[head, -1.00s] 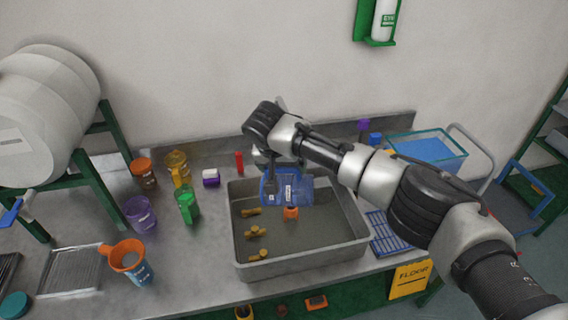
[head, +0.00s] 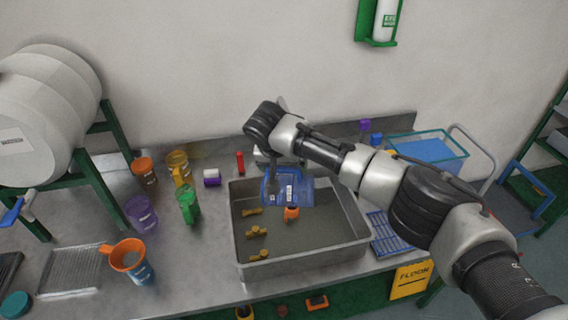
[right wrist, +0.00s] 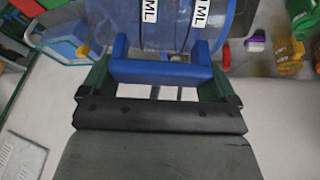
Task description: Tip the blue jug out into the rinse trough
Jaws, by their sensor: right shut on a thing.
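The blue jug (head: 296,192) is see-through with white labels. It is tilted onto its side above the rinse trough (head: 262,270), a grey rectangular basin. My right gripper (head: 270,187) is shut on the jug's blue handle, which shows in the right wrist view (right wrist: 160,72). The jug body (right wrist: 180,25) lies just beyond the fingers there. No stream of liquid can be made out. Inside the trough lie several yellow-brown pieces (head: 257,231) and an orange piece (head: 291,214) below the jug. My left gripper is not in view.
Left of the trough stand a green jug (head: 188,205), a purple jug (head: 140,214), a yellow jug (head: 178,168) and an orange funnel on a blue vessel (head: 130,258). A blue rack (head: 390,235) and a glass tank (head: 430,150) are to the right.

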